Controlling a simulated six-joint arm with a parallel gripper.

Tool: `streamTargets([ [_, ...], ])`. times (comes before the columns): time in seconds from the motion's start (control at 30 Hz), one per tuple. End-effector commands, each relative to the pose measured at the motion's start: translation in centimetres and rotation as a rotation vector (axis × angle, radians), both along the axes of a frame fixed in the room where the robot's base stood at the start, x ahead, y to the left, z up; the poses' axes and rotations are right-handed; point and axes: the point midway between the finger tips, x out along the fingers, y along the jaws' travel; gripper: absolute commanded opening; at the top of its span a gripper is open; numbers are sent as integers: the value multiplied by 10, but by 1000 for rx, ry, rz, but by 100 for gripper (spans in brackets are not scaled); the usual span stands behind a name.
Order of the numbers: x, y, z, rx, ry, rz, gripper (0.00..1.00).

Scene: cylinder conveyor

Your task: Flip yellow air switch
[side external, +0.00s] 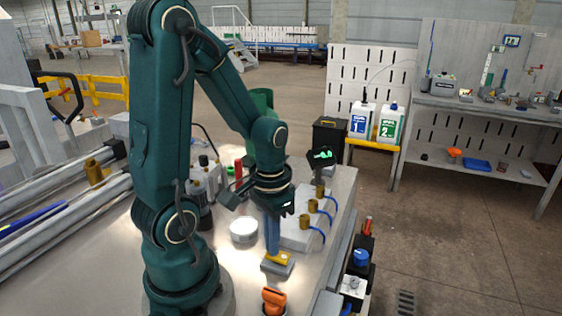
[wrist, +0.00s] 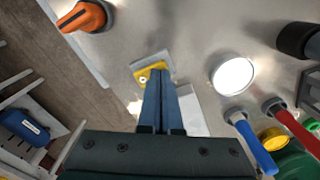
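The yellow air switch (side external: 281,258) sits on a small grey base (side external: 277,269) on the metal worktop. It also shows in the wrist view (wrist: 149,71), just past my fingertips. My gripper (side external: 272,252) points down at the switch, its blue fingers side by side with no clear gap between them. In the wrist view my gripper (wrist: 160,73) overlaps the near right edge of the yellow part. I see nothing held between the fingers. Whether the tips touch the switch or hover just over it, I cannot tell.
An orange knob (side external: 274,300) stands near the worktop's front edge. A round white disc (side external: 244,230) lies left of my gripper. A raised grey block (side external: 303,233) with brass fittings and blue tubes stands right. Red (wrist: 292,124) and blue (wrist: 252,143) handles show in the wrist view.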

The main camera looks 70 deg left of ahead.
Motion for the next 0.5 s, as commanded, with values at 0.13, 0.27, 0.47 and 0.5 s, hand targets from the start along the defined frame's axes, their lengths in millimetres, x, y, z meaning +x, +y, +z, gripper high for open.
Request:
streamTargets([
  [0.13, 0, 0, 1, 0, 0, 0, 0],
  [0.27, 1, 1, 8, 2, -5, 0, 0],
  [0.47, 1, 0, 24, 2, -5, 0, 0],
  [0.5, 1, 0, 27, 2, -5, 0, 0],
])
